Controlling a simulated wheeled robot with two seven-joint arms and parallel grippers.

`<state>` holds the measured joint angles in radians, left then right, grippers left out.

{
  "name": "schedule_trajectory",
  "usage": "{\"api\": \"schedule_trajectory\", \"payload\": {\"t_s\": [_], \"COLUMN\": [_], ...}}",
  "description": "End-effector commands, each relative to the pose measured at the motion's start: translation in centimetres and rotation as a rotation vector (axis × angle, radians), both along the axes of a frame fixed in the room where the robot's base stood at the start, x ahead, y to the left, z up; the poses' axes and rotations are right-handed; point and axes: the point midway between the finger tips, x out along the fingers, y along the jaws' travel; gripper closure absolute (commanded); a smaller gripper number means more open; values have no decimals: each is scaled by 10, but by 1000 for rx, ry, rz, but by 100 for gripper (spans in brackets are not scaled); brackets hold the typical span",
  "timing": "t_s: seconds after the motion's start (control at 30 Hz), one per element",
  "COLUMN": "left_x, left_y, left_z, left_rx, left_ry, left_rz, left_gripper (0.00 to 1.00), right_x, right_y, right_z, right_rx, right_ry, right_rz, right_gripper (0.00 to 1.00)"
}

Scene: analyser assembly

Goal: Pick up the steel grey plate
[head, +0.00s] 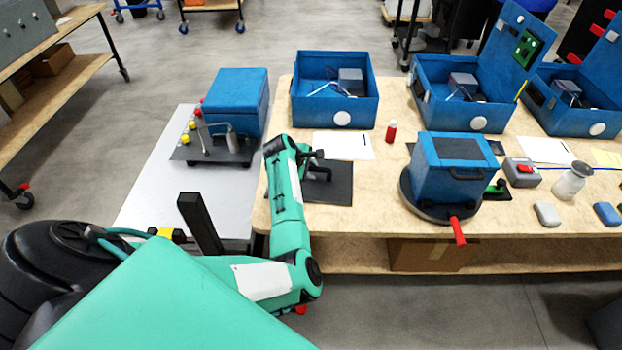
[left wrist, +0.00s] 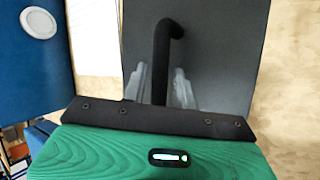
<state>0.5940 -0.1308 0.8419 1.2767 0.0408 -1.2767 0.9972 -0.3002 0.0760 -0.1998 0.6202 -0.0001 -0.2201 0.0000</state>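The steel grey plate (head: 332,188) lies flat on the wooden table near its front left edge. It is a dark square with a black bar handle, and it fills much of the left wrist view (left wrist: 230,60). My left gripper (head: 315,157) is over the plate at the handle, partly hidden by its own arm in the head view. In the left wrist view its two pale fingers (left wrist: 160,85) stand apart, one on each side of the black handle (left wrist: 163,60). A small gap shows at the left finger. My right gripper is not in view.
A blue open box (head: 335,105) stands behind the plate, with a white sheet (head: 345,146) and a red bottle (head: 391,132) nearby. A blue unit on a round turntable (head: 445,212) stands to the right. A blue-lidded device (head: 237,100) stands on the left table.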

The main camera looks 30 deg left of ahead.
Motion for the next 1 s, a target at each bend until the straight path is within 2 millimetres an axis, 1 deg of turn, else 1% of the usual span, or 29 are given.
{"api": "schedule_trajectory", "payload": {"t_s": [0.07,0.1,0.17,0.2,0.23,0.27,1.0], "left_x": [0,0,0,0,0,0,-1], "left_y": [0,0,0,0,0,0,0], "left_z": [0,0,0,0,0,0,0], "left_rx": [0,0,0,0,0,0,1], "left_ry": [0,0,0,0,0,0,1], "left_rz": [0,0,0,0,0,0,-3], "left_gripper": [71,73,85,93,99,100,100], "right_x": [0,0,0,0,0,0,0], "right_y": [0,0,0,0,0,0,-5], "right_z": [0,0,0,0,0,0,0], "right_rx": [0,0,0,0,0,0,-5], "right_ry": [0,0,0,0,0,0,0], "right_rz": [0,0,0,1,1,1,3], "right_gripper": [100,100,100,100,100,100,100]}}
